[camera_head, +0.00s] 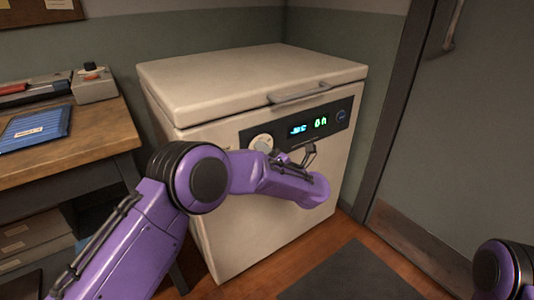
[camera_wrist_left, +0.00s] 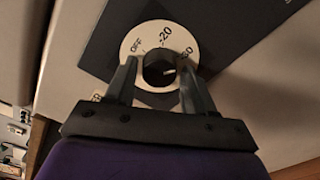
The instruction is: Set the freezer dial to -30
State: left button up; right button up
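The white chest freezer (camera_head: 235,90) stands against the wall, with a dark control panel on its front. The round cream dial (camera_head: 263,142) is at the panel's left end. In the left wrist view, the dial ring (camera_wrist_left: 134,44) shows OFF, -20 and a partly covered mark at the right that seems to be 30. Its dark centre knob (camera_wrist_left: 158,68) has a small light mark, whose pointing is hard to read. My left gripper (camera_wrist_left: 157,68) is open, with one finger on each side of the knob and visible gaps. It is in front of the panel in the head view (camera_head: 297,156).
The panel display (camera_head: 308,127) is lit and reads "On" at its right. A wooden desk (camera_head: 75,150) with a blue item (camera_head: 36,125) is at the left. A door (camera_head: 460,130) is at the right, and a dark mat (camera_head: 355,275) lies on the floor.

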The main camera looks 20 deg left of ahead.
pick_arm(q)
jog(key=shift+o, duration=0.3)
jog(key=shift+r, duration=0.1)
jog(key=p+v, duration=0.1)
jog(key=v, duration=0.9)
jog(key=shift+s+d+p, duration=0.2)
jog(key=shift+p, duration=0.1)
